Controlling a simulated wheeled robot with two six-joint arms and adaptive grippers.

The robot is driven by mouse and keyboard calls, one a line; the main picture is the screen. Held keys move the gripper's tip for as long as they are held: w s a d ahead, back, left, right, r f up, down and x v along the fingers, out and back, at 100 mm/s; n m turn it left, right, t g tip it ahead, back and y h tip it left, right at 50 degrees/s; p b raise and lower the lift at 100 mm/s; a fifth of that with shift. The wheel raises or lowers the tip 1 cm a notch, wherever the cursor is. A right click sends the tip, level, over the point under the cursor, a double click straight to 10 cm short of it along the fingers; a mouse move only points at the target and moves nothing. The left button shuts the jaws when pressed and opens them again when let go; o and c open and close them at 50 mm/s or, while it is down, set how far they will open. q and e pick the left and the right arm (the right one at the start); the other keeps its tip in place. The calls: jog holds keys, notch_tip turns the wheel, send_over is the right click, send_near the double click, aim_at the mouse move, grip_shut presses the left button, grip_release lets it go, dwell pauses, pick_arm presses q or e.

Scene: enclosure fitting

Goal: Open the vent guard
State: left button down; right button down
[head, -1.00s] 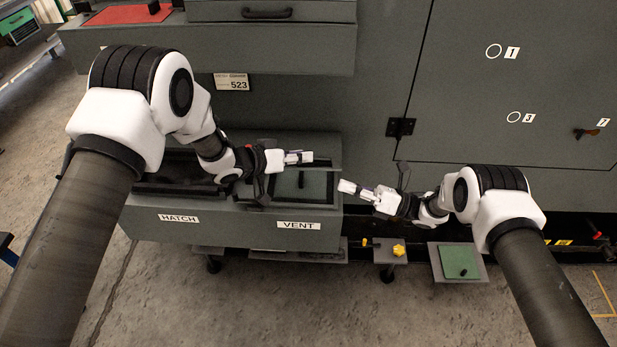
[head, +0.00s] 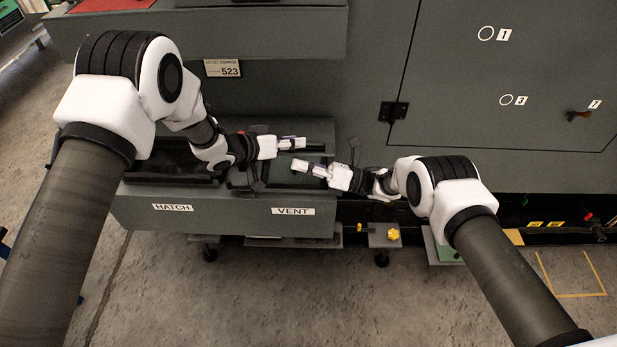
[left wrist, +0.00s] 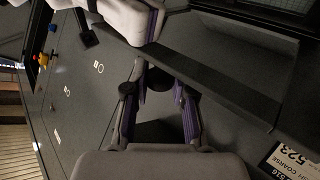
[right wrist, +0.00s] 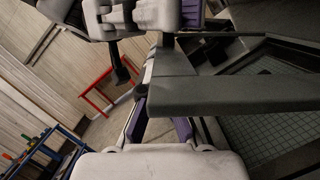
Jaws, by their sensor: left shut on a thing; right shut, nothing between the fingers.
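The grey vent guard (right wrist: 230,94) shows as a dark grey plate seen nearly edge-on, crossing in front of the right fingers in the right wrist view. It looks raised above the vent opening, whose green gridded floor (right wrist: 265,120) shows below it. My left gripper (head: 300,142) is shut on the guard's edge; in the left wrist view its fingers (left wrist: 162,82) are by the long dark edge. My right gripper (head: 300,165) is shut and empty, just in front of the left one over the vent bay. Whether it touches the guard I cannot tell.
The HATCH bay (head: 172,163) lies left of the vent, with the VENT label (head: 292,211) on the bench front. A yellow knob (head: 393,235) sits on a low bracket. A grey cabinet door (head: 520,70) stands behind at the right. A drawer unit (head: 200,33) overhangs the back.

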jog(key=shift+w+r, duration=0.15)
jog(key=shift+r, duration=0.1)
